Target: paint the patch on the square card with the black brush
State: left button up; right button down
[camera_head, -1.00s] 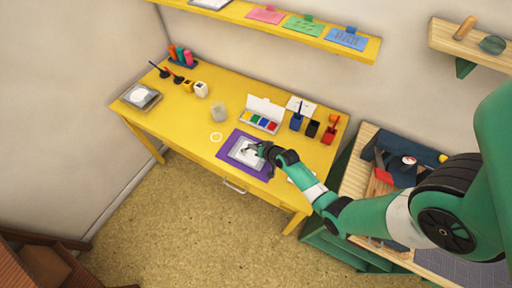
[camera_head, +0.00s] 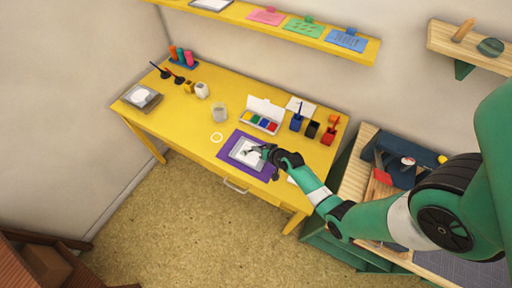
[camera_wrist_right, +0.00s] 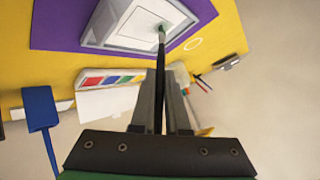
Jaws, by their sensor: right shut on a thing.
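The square card (camera_head: 243,158) lies on a purple mat (camera_head: 226,150) near the table's front edge. My right gripper (camera_head: 264,150) is over the card's right side, shut on the black brush (camera_wrist_right: 159,85). The brush's pale tip points at the card, at or just above its surface; I cannot tell if it touches. My left gripper is not in view.
Behind the mat stand an open paint box (camera_head: 263,124), a glass jar (camera_head: 219,113) and a blue pot (camera_head: 296,122). A black pot (camera_head: 312,130) and a red pot (camera_head: 329,134) are at the right.

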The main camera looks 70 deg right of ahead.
jog(key=shift+w, duration=0.55)
jog(key=shift+w+d, duration=0.1)
jog(key=shift+w, duration=0.5)
jog(key=shift+r, duration=0.45)
jog(key=shift+d, duration=0.1)
